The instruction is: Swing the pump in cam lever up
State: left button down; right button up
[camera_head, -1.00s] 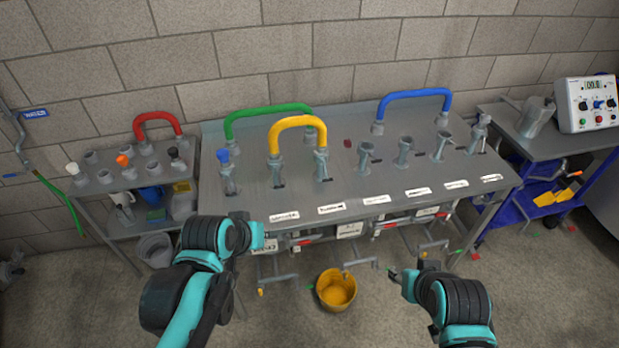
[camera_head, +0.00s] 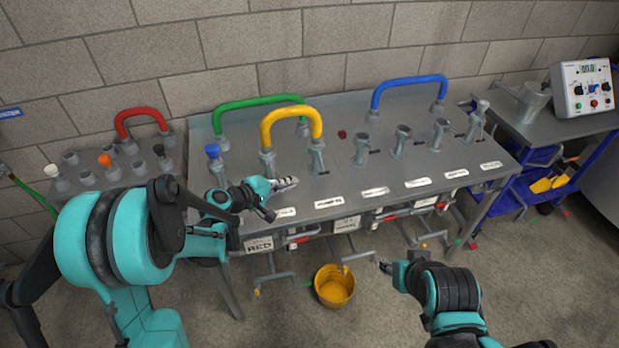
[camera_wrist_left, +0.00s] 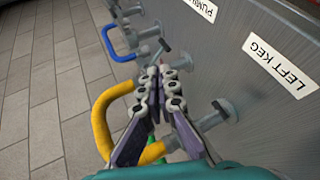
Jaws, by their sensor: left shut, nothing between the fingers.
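The yellow hose (camera_head: 290,113) arches between two upright couplings. Its right end stands on the coupling behind the second label (camera_head: 328,202), which seems to read "PUMP IN". A small dark lever (camera_head: 322,172) sits low on that coupling; its exact angle is unclear. My left gripper (camera_head: 288,183) is shut and empty, in front of the yellow hose's couplings and apart from the lever in the head view. In the left wrist view its closed fingers (camera_wrist_left: 170,80) partly hide the couplings and hose. My right gripper (camera_head: 385,267) hangs low in front of the bench; its fingers are too small to read.
The steel bench (camera_head: 350,185) also bears a green hose (camera_head: 255,101), a blue hose (camera_head: 408,82) and several couplings. A blue-topped coupling (camera_head: 213,155) stands just left of my left gripper. A yellow bucket (camera_head: 334,286) is on the floor.

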aim_at(321, 162)
pick_arm(q)
jog(key=w+f, duration=0.1)
jog(key=f, duration=0.1)
jog(key=w+f+n+t+h, duration=0.1)
jog(key=w+a+f+n, duration=0.1)
jog(key=f, duration=0.1)
jog(key=shift+w+f+t+h+b, duration=0.25)
jog(key=shift+f+t+h+b, duration=0.05)
jog(key=shift+h+b, duration=0.1)
jog(key=shift+w+f+n, duration=0.2)
jog(key=shift+f+n, duration=0.3)
jog(key=b+x, duration=0.3)
jog(key=x, duration=0.5)
jog(key=shift+w+d, duration=0.6)
jog(key=shift+w, duration=0.1)
jog(key=shift+r, duration=0.1)
